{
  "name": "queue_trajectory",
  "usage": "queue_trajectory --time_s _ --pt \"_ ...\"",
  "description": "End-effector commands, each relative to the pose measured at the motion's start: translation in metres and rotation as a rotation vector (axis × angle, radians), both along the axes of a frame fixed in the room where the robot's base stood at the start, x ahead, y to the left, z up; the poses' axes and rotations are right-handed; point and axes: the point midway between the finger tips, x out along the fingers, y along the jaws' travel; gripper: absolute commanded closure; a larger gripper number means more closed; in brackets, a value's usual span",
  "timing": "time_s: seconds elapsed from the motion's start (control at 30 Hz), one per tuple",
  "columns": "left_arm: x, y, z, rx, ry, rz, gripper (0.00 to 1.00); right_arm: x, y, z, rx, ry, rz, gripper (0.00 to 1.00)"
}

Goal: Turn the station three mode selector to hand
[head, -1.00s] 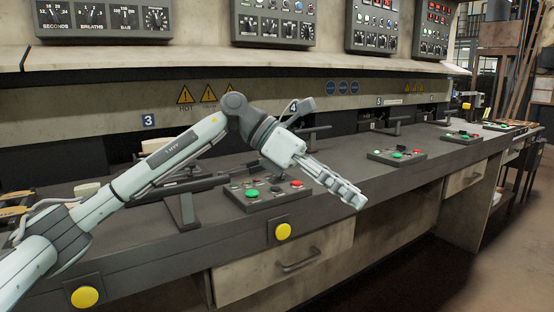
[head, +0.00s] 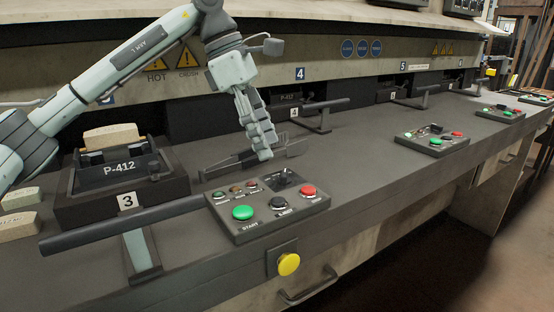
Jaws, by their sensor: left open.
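The station three control panel (head: 240,226) is a grey box on the bench, right of the press marked 3 (head: 118,166). At its back right is a small black selector knob (head: 283,178); its setting is too small to read. A green START button (head: 243,213), a black button (head: 279,202) and a red button (head: 308,191) are along its front. My left gripper (head: 263,153) is open and empty, pointing down just behind and above the panel's back edge, close to the knob but apparently apart from it. My right gripper is not in view.
A dark lever bar (head: 120,226) runs in front of the press, left of the panel. A yellow button (head: 289,264) is on the bench front. Another control panel (head: 432,141) stands further right, with clear bench between. Pale blocks (head: 20,225) lie at left.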

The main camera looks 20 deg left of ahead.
Motion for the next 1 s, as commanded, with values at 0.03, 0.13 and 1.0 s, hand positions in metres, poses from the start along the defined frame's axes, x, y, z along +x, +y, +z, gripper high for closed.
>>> queue_trajectory --time_s 0.03,0.13,1.0 --pt "0.0 -0.003 -0.009 0.001 0.003 -0.001 0.48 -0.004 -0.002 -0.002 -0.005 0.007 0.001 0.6" --pt "0.001 -0.01 -0.024 0.0 0.004 -0.002 0.48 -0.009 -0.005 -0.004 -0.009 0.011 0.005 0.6" --pt "0.004 -0.022 -0.053 -0.003 0.0 0.0 0.85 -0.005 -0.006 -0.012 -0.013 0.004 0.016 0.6"
